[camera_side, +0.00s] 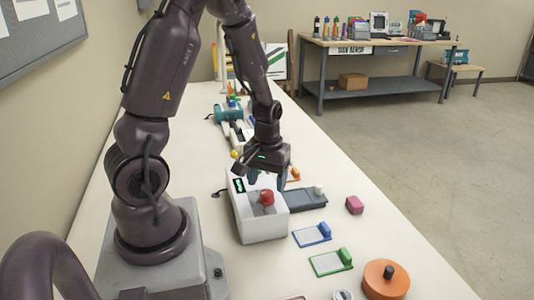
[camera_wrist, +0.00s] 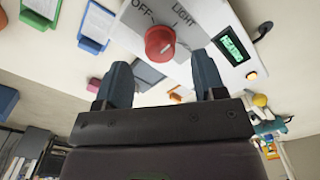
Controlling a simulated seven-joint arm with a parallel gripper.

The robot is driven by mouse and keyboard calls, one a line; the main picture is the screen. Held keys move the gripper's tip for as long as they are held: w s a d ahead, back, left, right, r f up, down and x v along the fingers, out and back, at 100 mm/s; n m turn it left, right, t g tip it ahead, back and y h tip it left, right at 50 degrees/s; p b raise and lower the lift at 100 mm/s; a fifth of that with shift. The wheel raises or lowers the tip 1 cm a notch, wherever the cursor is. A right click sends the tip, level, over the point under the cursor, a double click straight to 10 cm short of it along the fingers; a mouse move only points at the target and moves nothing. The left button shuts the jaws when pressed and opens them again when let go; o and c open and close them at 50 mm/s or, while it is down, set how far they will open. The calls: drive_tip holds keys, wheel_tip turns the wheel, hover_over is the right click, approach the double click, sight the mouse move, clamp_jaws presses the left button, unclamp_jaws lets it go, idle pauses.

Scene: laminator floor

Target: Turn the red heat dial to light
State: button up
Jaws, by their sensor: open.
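The red heat dial (camera_side: 267,197) stands on top of the white laminator (camera_side: 262,230). In the wrist view the dial (camera_wrist: 160,41) is close to the printed words OFF and LIGHT; I cannot tell clearly which way its pointer faces. My gripper (camera_side: 267,179) is above the laminator, near the dial. In the wrist view my gripper (camera_wrist: 162,72) is open, with its two blue-grey fingers apart and nothing between them. The dial shows just beyond the fingertips, roughly centred between them, apart from both.
A lit green display (camera_wrist: 231,45) and an orange lamp (camera_wrist: 251,75) are on the laminator. A grey tray (camera_side: 308,198), pink block (camera_side: 355,205), blue frame (camera_side: 312,235), green frame (camera_side: 331,262) and orange disc (camera_side: 386,279) lie to the right.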

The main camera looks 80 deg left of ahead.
sight(265, 195)
wheel_tip(265, 195, up, 9)
drive_tip(key=shift+r, duration=0.2)
idle(0.5)
drive_tip(key=s+d+r+m+t, duration=0.2)
drive_tip(key=d+r+m, duration=0.3)
drive_tip(key=d+r, duration=0.1)
drive_tip(key=s+d+r+m+t, duration=0.2)
drive_tip(key=d+r+m+t, duration=0.1)
drive_tip(key=d+r+m, duration=0.2)
drive_tip(key=d+r, duration=0.2)
drive_tip(key=d, duration=0.2)
drive_tip(key=shift+s+m+t, duration=0.3)
